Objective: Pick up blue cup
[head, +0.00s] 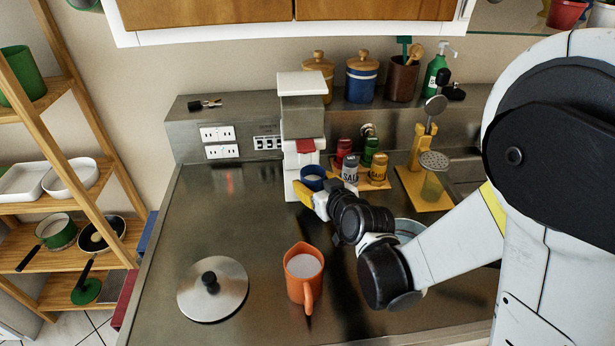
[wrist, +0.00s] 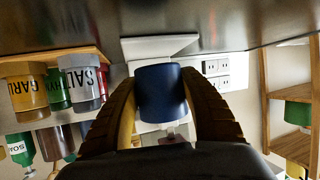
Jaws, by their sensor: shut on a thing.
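The blue cup (head: 313,174) is at the front of a white appliance (head: 303,86), and its open top shows in the head view. My gripper (head: 310,190) is at the cup's near side, with a yellow finger visible at its left. In the wrist view, which looks upside down, the cup (wrist: 162,92) sits between the two ribbed fingers (wrist: 161,108), which are shut on its sides. I cannot tell whether the cup's base touches the appliance or is raised. My arm hides part of the counter to the right.
An orange pitcher (head: 304,275) and a metal lid (head: 212,289) stand on the counter in front. Spice jars (head: 349,169) on a wooden board are close to the right of the cup. A utensil stand (head: 424,190) is farther right. The counter's left part is clear.

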